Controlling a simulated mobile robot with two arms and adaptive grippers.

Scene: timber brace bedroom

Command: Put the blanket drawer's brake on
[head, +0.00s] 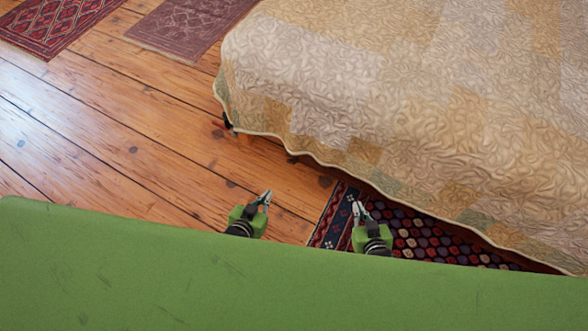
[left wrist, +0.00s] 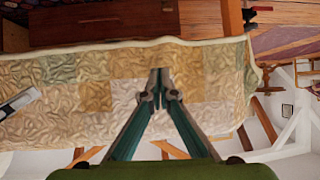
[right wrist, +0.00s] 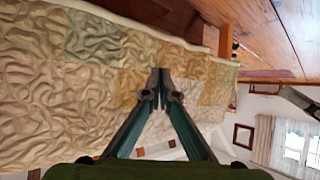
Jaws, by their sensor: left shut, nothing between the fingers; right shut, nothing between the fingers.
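In the left wrist view, which looks upside down, a reddish-brown wooden panel (left wrist: 105,28) shows beyond the hem of the bedspread; it looks like a drawer front under the bed. A small black and red part (left wrist: 258,10) is near the wooden post to its right; I cannot tell whether it is the brake. In the head view, the bedspread hides the drawer. My left gripper (head: 267,195) is shut and empty above the floorboards, short of the bed. My right gripper (head: 358,208) is shut and empty above the patterned rug, close to the bedspread's edge.
The bed's quilted bedspread (head: 330,75) fills the upper right and hangs low. A dark patterned rug (head: 420,232) runs under its edge. A small dark part (head: 228,122) shows at the bed's near left corner. The floorboards (head: 120,140) to the left are clear.

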